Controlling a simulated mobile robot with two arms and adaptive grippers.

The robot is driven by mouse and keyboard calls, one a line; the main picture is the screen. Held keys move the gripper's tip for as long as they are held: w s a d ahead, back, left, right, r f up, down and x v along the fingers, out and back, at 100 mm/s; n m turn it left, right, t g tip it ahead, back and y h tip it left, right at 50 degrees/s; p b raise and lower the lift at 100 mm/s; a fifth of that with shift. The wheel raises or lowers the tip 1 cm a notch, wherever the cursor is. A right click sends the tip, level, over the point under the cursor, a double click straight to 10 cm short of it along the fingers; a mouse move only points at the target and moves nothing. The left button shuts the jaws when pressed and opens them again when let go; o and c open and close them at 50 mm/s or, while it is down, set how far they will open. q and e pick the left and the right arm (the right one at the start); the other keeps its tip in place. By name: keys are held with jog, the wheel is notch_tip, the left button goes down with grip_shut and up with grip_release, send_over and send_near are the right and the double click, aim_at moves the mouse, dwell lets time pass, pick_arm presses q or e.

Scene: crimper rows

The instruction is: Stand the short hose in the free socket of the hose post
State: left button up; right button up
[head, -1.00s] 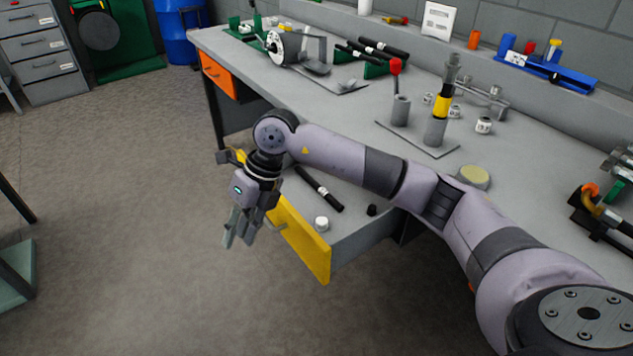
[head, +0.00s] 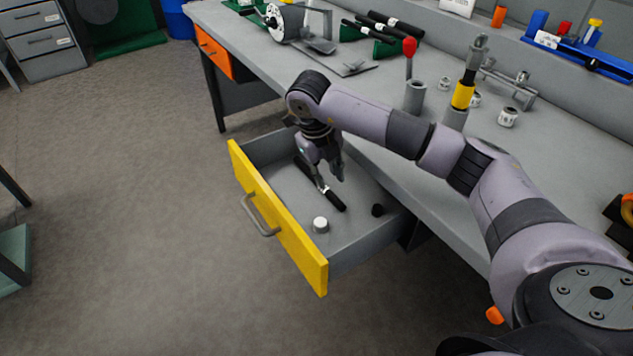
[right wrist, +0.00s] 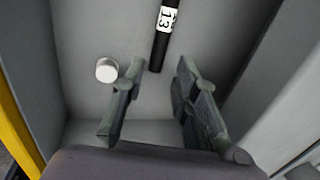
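The short hose (head: 335,201) is black with a white label and lies in the open drawer, partly hidden by my right gripper. In the right wrist view the hose (right wrist: 157,52) shows its label "13". My right gripper (head: 332,182) points down into the drawer, above the hose. In the right wrist view its fingers (right wrist: 155,105) are apart with nothing between them; the hose lies beyond the tips. On the bench, one grey socket (head: 415,97) has a red-knobbed rod at or behind it; I cannot tell which. The other socket (head: 455,118) holds a yellow-banded upright piece. My left gripper is out of view.
The yellow-fronted drawer (head: 285,228) stands open, its walls around my right gripper. Black hoses (head: 392,24), white-labelled fittings (head: 507,117) and a blue rack (head: 570,58) are on the bench.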

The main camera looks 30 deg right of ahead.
aim_at(334, 198)
jog(key=x, duration=0.2)
jog(key=shift+d+f, duration=0.1)
jog(key=shift+f, duration=0.2)
jog(key=x, duration=0.4)
jog(key=shift+s+d+f+b, duration=0.1)
jog(key=shift+s+f+b, duration=0.25)
jog(key=shift+f, duration=0.2)
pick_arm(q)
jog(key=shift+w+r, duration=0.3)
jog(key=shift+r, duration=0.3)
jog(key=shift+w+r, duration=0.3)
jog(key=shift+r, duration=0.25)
pick_arm(e)
grip_shut()
